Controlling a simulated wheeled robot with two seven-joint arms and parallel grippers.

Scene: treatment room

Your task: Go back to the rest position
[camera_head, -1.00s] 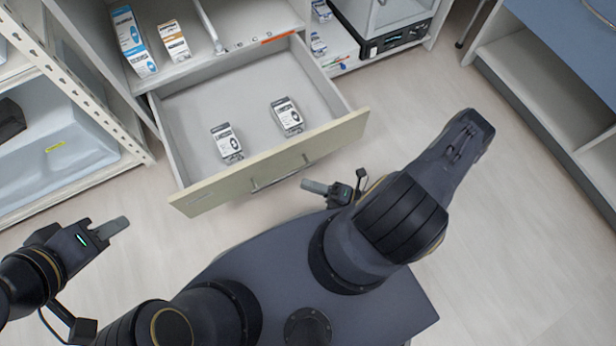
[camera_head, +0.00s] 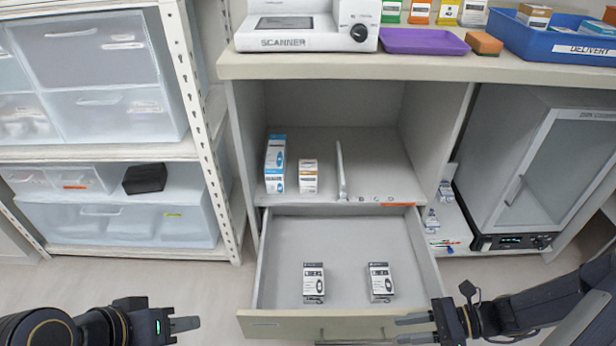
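My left gripper (camera_head: 186,325) is at the bottom left, in front of the shelf rack and left of the open drawer. One grey finger shows clearly, and I cannot tell its opening. My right gripper (camera_head: 408,328) is at the bottom right, by the front right corner of the drawer (camera_head: 340,325). Its two fingers point left with a gap between them, and nothing shows in the gap. Two small white-and-grey boxes stand in the pulled-out drawer, one left (camera_head: 314,283) and one right (camera_head: 380,282). Both are apart from the grippers.
A blue-and-white box (camera_head: 275,165) and an orange-and-white box (camera_head: 308,176) stand in the cubby above the drawer. The countertop holds a scanner (camera_head: 300,35), a purple tray (camera_head: 425,41) and a blue delivery bin (camera_head: 560,42). A glass-door device (camera_head: 540,165) stands right. Floor shows at left.

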